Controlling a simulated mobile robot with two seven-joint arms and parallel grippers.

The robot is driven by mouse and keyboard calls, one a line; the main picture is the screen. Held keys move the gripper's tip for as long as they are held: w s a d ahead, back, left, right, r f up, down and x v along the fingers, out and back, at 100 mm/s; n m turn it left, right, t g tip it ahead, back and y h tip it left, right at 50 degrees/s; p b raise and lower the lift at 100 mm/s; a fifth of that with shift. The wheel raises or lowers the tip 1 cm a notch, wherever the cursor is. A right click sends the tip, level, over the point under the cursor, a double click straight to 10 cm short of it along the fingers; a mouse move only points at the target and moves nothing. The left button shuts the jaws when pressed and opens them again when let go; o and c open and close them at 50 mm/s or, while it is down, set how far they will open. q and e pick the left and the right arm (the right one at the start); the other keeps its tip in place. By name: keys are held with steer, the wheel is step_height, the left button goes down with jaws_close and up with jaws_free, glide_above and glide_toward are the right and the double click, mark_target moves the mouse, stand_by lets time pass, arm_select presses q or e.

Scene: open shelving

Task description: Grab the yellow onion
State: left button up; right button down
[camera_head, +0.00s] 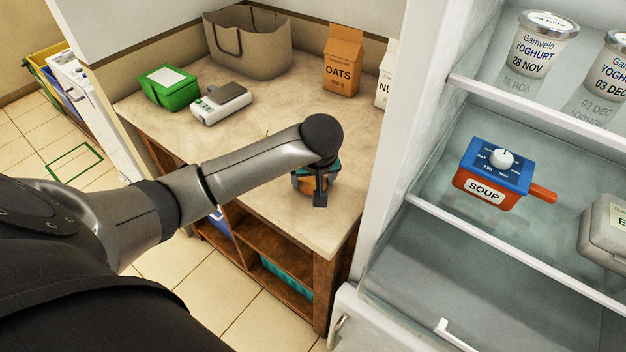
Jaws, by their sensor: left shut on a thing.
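My left gripper (318,188) points down near the counter's front right part. It is shut on a small rounded orange-brown thing, which looks like the yellow onion (306,185). The fingers and wrist hide much of it, and I cannot tell whether it still touches the counter. My right gripper is not in view.
A green box (168,88), a scale (222,103), a grey bag (249,42) and an oats carton (342,60) stand at the back. An open fridge at right holds yoghurt tubs (541,45) and a soup container (492,172).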

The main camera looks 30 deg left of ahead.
arm_select(q)
steer(key=c, duration=0.3)
